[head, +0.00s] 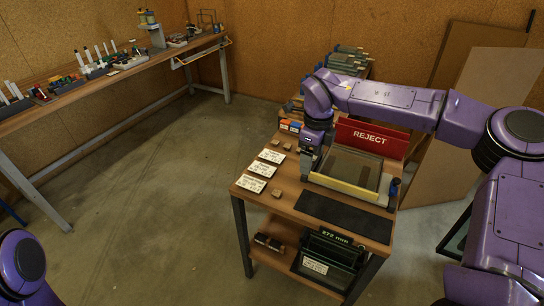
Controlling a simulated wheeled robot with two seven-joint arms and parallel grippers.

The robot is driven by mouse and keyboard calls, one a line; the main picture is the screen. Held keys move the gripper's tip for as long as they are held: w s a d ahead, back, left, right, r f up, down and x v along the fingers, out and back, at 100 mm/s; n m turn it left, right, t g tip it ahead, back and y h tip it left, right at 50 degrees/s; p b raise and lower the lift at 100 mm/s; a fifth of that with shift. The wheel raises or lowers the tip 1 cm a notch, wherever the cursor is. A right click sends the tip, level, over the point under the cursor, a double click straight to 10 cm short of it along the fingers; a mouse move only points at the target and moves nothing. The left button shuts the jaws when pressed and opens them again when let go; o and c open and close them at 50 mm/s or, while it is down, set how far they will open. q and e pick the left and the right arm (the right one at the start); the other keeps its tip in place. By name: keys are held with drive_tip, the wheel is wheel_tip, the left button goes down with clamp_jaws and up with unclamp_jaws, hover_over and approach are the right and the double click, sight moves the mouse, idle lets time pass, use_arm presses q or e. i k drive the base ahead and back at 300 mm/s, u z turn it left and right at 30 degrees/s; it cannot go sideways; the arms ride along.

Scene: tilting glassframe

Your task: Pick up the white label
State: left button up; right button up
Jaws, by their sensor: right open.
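Three white labels with dark print lie in a row on the left part of the small wooden table: a far one (271,156), a middle one (262,169) and a near one (251,184). I cannot tell which one the task means. My right gripper (308,172) points down at the left end of the glass frame (347,170), to the right of the labels and apart from them. Its fingers are small and partly dark here; it is open, with no label seen in it. Only a purple part of my left arm shows at the lower left; its gripper is out of view.
A red REJECT bin (372,137) stands behind the frame. A dark mat (345,215) lies in front of it. Small tan blocks (277,193) sit near the labels. A long workbench (130,70) with tools runs along the left wall. The floor between is clear.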

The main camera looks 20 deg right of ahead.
sight(269, 155)
drive_tip(key=i, duration=1)
